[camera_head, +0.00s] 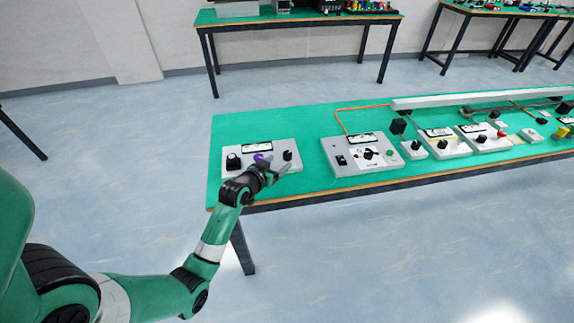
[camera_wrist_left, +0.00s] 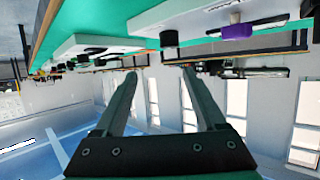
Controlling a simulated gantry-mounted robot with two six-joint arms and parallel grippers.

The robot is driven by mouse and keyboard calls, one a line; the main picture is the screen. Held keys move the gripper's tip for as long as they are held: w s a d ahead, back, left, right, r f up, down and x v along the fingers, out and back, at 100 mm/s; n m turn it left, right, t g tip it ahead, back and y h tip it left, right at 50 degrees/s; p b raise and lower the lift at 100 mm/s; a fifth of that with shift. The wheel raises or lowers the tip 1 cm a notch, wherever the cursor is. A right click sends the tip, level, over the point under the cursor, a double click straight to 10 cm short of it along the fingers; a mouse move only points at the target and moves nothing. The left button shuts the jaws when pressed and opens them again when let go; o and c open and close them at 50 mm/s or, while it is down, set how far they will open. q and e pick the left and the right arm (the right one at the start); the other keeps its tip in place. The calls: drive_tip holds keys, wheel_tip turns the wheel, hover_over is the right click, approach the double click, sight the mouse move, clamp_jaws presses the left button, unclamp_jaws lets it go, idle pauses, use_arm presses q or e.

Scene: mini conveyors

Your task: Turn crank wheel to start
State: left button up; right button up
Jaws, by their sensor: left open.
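A grey control panel (camera_head: 265,170) lies at the left end of the green-topped table. It has a larger black round knob (camera_head: 233,160) at left, a purple knob (camera_head: 258,157) in the middle and a small black knob (camera_head: 287,155) at right. I cannot tell for certain which is the crank wheel. My left gripper (camera_head: 278,172) is open at the panel's front right, hiding part of it. In the left wrist view, seen upside down, the open, empty fingers (camera_wrist_left: 163,75) point toward the small black knob (camera_wrist_left: 168,38), apart from it; the purple knob (camera_wrist_left: 237,31) is to its right.
A second grey panel (camera_head: 342,167) with knobs and a green button stands to the right, across a gap of bare table (camera_head: 313,175). More boxes and a long pale conveyor rail (camera_head: 450,101) continue rightward. The table's wooden front edge (camera_head: 400,186) runs near my left forearm.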

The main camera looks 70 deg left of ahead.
sight(287, 154)
use_arm(q)
drive_tip(key=shift+s+a+f, duration=0.45)
drive_tip(key=shift+s+f, duration=0.25)
drive_tip(key=shift+a+r, duration=0.1)
drive_tip(key=shift+w+a, duration=0.1)
drive_tip(key=shift+w, duration=0.1)
drive_tip(key=b+x, duration=0.6)
drive_tip(key=x, duration=0.4)
drive_tip(key=shift+a+f, duration=0.25)
drive_tip(key=shift+f, duration=0.05)
drive_tip(key=shift+w+a+b, duration=0.25)
drive_tip(key=shift+w+b, duration=0.1)
clamp_jaws()
